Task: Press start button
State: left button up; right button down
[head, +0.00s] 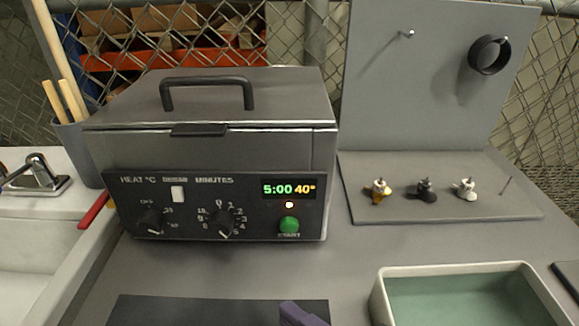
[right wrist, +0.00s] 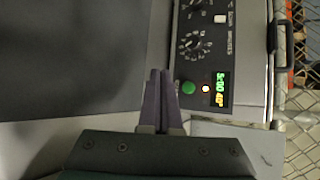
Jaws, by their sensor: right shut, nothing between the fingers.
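The green start button (head: 289,225) is at the lower right of the front panel of a grey tank machine (head: 208,120). The display (head: 289,189) reads 5:00 and 40°, with a small lit lamp under it. The machine's lid is closed. My right gripper (head: 300,314) shows only as a purple fingertip at the bottom edge of the head view. In the right wrist view its purple fingers (right wrist: 160,75) are shut and empty, and the green button (right wrist: 188,88) appears just right of them. I cannot tell the gap between them. My left gripper is not in view.
A pale tray with green inside (head: 380,292) stands at the front right. A dark mat (head: 160,310) lies in front of the machine. A board with several small propellers (head: 425,205) is to the right. A sink (head: 30,240) is at left.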

aim_at(289, 226)
pick_arm(q)
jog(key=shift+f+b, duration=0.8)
jog(key=shift+b, duration=0.05)
pick_arm(e)
jog(key=shift+w, duration=4.45)
jog(key=shift+w, duration=0.1)
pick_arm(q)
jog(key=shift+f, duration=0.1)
pick_arm(e)
jog(key=shift+w, duration=0.3)
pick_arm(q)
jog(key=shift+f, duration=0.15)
pick_arm(e)
jog(key=shift+w, duration=0.45)
jog(key=shift+s, duration=0.1)
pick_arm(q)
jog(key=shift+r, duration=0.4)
pick_arm(e)
jog(key=shift+s, duration=0.75)
jog(key=shift+s, duration=0.1)
